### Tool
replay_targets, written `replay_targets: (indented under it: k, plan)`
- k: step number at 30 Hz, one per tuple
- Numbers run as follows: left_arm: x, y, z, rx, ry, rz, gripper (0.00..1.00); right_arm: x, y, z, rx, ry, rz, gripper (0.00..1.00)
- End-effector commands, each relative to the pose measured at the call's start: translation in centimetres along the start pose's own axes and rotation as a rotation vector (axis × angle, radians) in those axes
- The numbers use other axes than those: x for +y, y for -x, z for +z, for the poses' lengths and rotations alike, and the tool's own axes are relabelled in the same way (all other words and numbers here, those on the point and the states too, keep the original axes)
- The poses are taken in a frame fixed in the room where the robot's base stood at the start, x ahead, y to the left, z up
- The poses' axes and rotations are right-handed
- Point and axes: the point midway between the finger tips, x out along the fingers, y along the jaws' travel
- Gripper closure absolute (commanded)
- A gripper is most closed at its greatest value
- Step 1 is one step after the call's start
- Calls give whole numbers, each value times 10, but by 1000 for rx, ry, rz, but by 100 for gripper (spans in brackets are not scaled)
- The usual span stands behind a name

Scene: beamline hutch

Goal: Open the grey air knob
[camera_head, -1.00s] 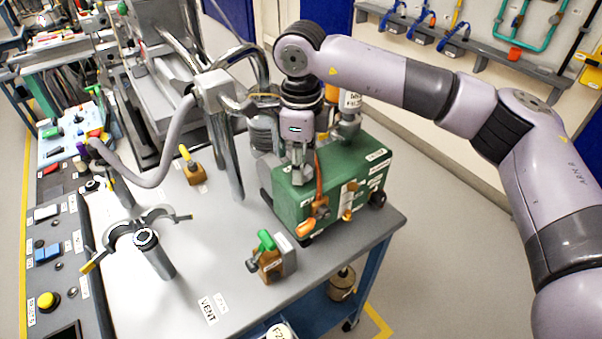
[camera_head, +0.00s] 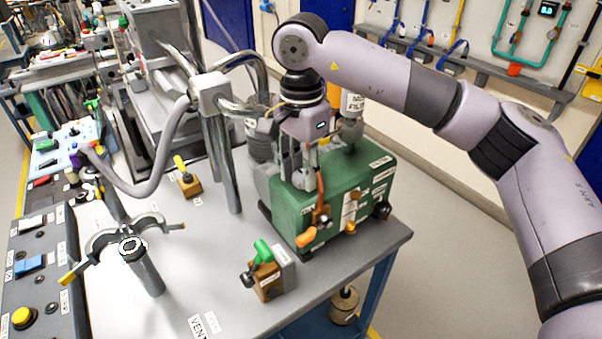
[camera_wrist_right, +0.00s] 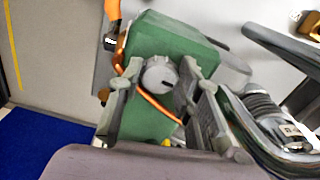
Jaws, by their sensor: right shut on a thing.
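The grey air knob (camera_wrist_right: 159,75) is a small round grey cap with a dark mark, on the top of the green box in the wrist view. My right gripper (camera_head: 301,181) points down onto the top of the green box (camera_head: 346,190). In the wrist view its two grey fingers stand on either side of the knob, and it is shut on the knob. How far the knob is turned cannot be told. My left gripper is not in view.
An orange-handled valve (camera_head: 309,234) sits on the box's front. A green-handled valve (camera_head: 264,262) stands on the grey table in front. A chrome post (camera_head: 223,165) rises left of the box, and a forked clamp (camera_head: 124,240) stands farther left. The table's right edge is near the box.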

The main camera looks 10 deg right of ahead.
Motion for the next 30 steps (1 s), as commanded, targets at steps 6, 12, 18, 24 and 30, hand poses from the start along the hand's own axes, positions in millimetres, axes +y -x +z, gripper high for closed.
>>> replay_targets:
  k: [6, 12, 18, 24, 30]
  plan:
    - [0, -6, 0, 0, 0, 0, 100, 0, 0, 0, 0, 203, -4, 96]
    - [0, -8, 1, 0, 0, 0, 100, 1, 1, 0, 1, 366, -4, 96]
    - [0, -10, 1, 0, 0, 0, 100, 1, 1, -1, 1, 490, -4, 96]
    - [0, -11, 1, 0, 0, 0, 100, 1, 2, -1, 1, 566, -4, 96]
    - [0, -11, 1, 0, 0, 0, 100, 1, 2, -1, 1, 598, -5, 96]
